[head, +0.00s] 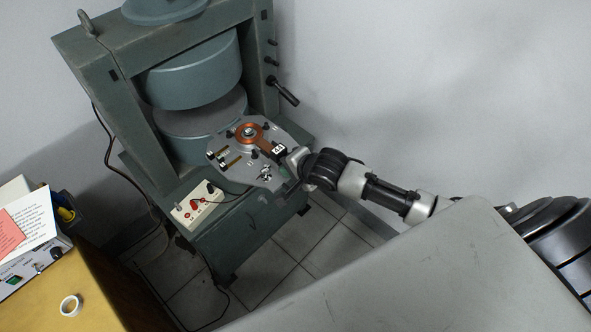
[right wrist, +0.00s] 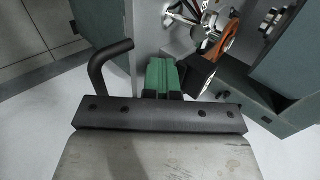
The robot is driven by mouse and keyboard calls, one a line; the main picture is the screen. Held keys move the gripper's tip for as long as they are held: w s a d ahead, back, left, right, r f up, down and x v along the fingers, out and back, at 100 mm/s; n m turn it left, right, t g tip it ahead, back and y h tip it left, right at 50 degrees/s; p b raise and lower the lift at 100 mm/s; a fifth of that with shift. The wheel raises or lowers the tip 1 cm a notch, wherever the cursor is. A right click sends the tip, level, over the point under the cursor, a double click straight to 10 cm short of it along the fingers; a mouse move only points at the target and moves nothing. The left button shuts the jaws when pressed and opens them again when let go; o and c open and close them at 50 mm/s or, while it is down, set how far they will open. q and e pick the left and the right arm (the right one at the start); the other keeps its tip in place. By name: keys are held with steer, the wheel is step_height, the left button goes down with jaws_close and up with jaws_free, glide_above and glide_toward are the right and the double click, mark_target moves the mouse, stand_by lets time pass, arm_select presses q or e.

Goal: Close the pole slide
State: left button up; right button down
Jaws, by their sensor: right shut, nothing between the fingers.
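The pole slide, a flat grey plate (head: 228,148), sticks out of the gap of the green magnet (head: 190,85). It carries a copper ring coil (head: 249,133), small brass posts and a black block with a white label (head: 277,149). My right gripper (head: 289,174) is at the plate's right outer edge. In the right wrist view its green fingers (right wrist: 163,76) are together with nothing between them, beside a black block (right wrist: 197,75) and the coil (right wrist: 218,46). Whether they touch the slide is hard to tell. My left gripper is out of view.
A bent black rod (right wrist: 107,62) shows left of the fingers. A small control box (head: 197,205) with cables sits below the slide. A grey table top (head: 440,270) fills the front right; a wooden bench (head: 95,290) with papers and a white ring (head: 70,305) stands left.

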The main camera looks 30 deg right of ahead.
mark_target(259, 146)
steer(key=w, duration=0.2)
steer(key=w+a+p, duration=0.1)
steer(key=w, duration=0.1)
steer(key=w+a, duration=0.1)
steer(key=w, duration=0.1)
steer(key=shift+w+a+r+p, duration=0.1)
steer(key=shift+a+r+p, duration=0.1)
steer(key=shift+p, duration=0.15)
steer(key=w, duration=0.1)
steer(key=w+a, duration=0.1)
steer(key=w, duration=0.1)
steer(key=w+b, duration=0.1)
steer(key=shift+w+a+f, duration=0.15)
steer(key=shift+a+f, duration=0.05)
steer(key=shift+a, duration=0.1)
steer(key=w+a+b, duration=0.1)
steer(key=w+b, duration=0.2)
steer(key=w, duration=0.1)
steer(key=w+a+b, duration=0.2)
steer(key=w, duration=0.2)
steer(key=w+a+b, duration=0.1)
steer(key=w+b, duration=0.2)
steer(key=w, duration=0.2)
steer(key=shift+a+f+b, duration=0.2)
steer(key=shift+a+b, duration=0.1)
steer(key=shift+w+a+b, duration=0.2)
steer(key=shift+w+b, duration=0.25)
steer(key=shift+w, duration=0.1)
steer(key=shift+r, duration=0.4)
steer(key=shift+w+r, duration=0.15)
